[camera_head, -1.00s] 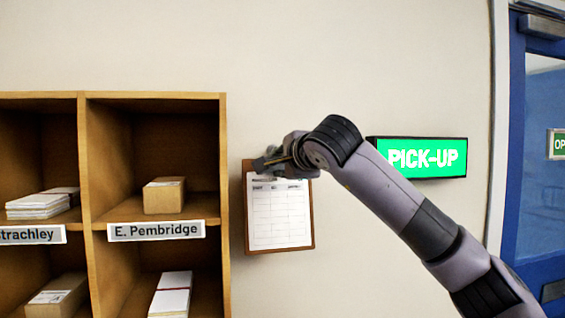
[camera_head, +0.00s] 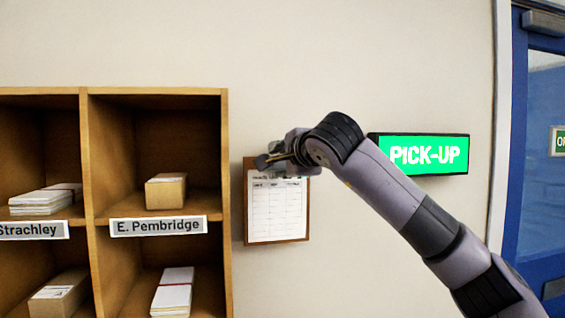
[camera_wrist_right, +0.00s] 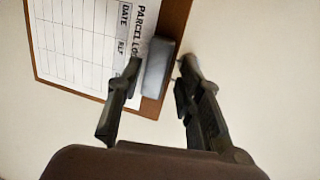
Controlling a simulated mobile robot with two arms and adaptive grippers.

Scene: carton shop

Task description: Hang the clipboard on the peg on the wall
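The brown clipboard (camera_head: 276,241) with a white printed sheet hangs almost upright in front of the pale wall, right of the shelf. It also shows in the right wrist view (camera_wrist_right: 92,88), turned sideways, with a grey clip (camera_wrist_right: 160,67) at its top edge. My right gripper (camera_head: 277,163) is at the clipboard's top in the head view. I cannot make out a peg; the gripper covers the clipboard's top. My left gripper is not in view.
A wooden pigeonhole shelf (camera_head: 226,250) with boxes and papers stands close left of the clipboard. A green PICK-UP sign (camera_head: 428,154) sticks out from the wall at right. A blue door (camera_head: 513,150) is at far right. The wall between is bare.

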